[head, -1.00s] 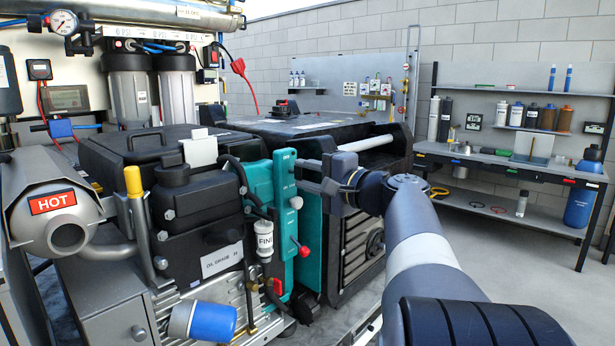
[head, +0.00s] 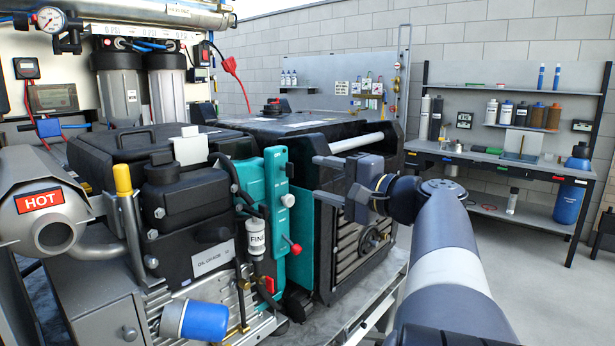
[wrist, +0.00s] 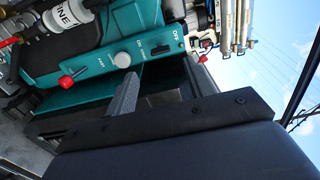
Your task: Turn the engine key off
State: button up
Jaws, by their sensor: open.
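The teal engine panel (head: 276,180) stands upright on the front of the engine, with a pale round knob (head: 288,200) on its face and a red-tipped lever (head: 296,249) lower down. In the wrist view the pale knob (wrist: 122,60) sits beside OFF and ON style lettering, and the red tip (wrist: 66,81) is to its left. I cannot tell which position the knob points to. My gripper (head: 316,177) is open and empty, just right of the panel in the head view and apart from the knob. A grey finger (wrist: 127,95) shows below the knob in the wrist view.
A black ribbed housing (head: 350,235) stands close behind my gripper. A hot exhaust (head: 45,212) marked HOT is at the far left. A white filter (head: 255,238) hangs left of the panel. Floor at the right is open before the workbench (head: 490,165).

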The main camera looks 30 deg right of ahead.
aim_at(293, 171)
jog(key=shift+v, duration=1.95)
jog(key=x, duration=1.1)
jog(key=shift+p, duration=0.4)
jog(key=shift+s, duration=0.15)
